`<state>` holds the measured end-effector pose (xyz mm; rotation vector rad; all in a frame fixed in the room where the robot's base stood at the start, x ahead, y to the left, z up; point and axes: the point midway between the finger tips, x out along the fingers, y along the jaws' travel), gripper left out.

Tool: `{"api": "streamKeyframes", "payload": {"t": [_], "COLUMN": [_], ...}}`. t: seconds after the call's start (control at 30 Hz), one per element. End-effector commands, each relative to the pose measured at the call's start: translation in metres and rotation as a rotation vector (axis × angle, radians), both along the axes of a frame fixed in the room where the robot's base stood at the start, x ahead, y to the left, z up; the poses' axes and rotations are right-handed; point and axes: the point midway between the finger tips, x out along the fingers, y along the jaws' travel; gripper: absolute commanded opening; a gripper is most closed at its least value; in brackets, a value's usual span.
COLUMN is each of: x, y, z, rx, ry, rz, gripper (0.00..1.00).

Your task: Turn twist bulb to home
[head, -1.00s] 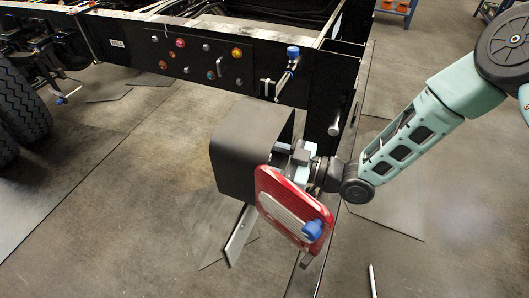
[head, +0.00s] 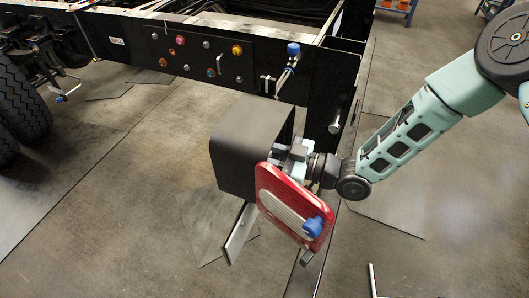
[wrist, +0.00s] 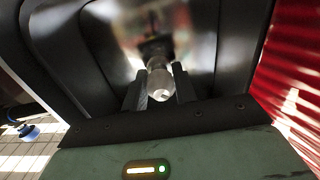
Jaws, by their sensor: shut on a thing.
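The bulb (wrist: 160,84) is a small clear, whitish bulb in the wrist view, in front of a shiny, blurred reflector surface. My gripper (wrist: 159,88) has its two dark fingers on either side of the bulb, shut on it. In the head view my gripper (head: 282,152) is behind the upper edge of the red lamp lens (head: 270,190) and beside the dark box-shaped housing (head: 240,140). The bulb is hidden in the head view. How the bulb is turned in its socket cannot be told.
The red lens stands open close to my gripper and also shows at the wrist view's right edge (wrist: 295,75). A blue knob (head: 313,227) sits on it. The black chassis beam (head: 120,40) with coloured lamps runs behind. Floor is free at lower left.

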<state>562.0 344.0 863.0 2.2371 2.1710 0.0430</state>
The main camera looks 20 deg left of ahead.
Motion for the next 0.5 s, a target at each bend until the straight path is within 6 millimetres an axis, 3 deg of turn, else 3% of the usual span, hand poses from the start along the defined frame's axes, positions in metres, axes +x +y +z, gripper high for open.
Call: {"api": "streamKeyframes", "payload": {"t": [0.5], "x": [-0.0002], "y": [-0.0009], "z": [-0.0024], "rx": [0.034], "ry": [0.418], "rz": [0.001], "gripper": [0.05]}}
